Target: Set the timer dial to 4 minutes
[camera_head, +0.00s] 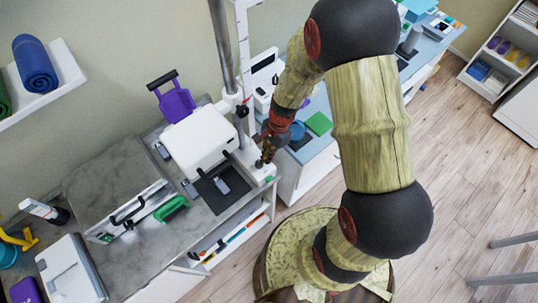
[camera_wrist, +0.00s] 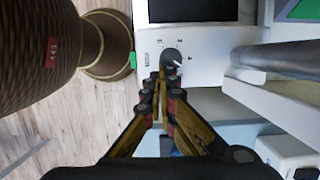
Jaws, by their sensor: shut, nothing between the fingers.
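The timer dial (camera_wrist: 171,58) is a small dark round knob on a white panel (camera_wrist: 205,72). Its white pointer is aimed to the right and slightly down in the wrist view. Small marks are printed around it; one to its right looks like a 4, but exact alignment is too small to read. My gripper (camera_wrist: 157,78) is shut and empty, with its fingertips just below the dial in the wrist view. I cannot tell whether they touch it. In the head view my gripper (camera_head: 265,157) is at the panel (camera_head: 259,174), and the dark dial (camera_head: 258,163) shows beside the fingertips.
A metal post (camera_head: 241,125) rises close beside my gripper and shows as a grey bar (camera_wrist: 275,56) in the wrist view. A small green tab (camera_wrist: 133,62) sits at the panel's edge.

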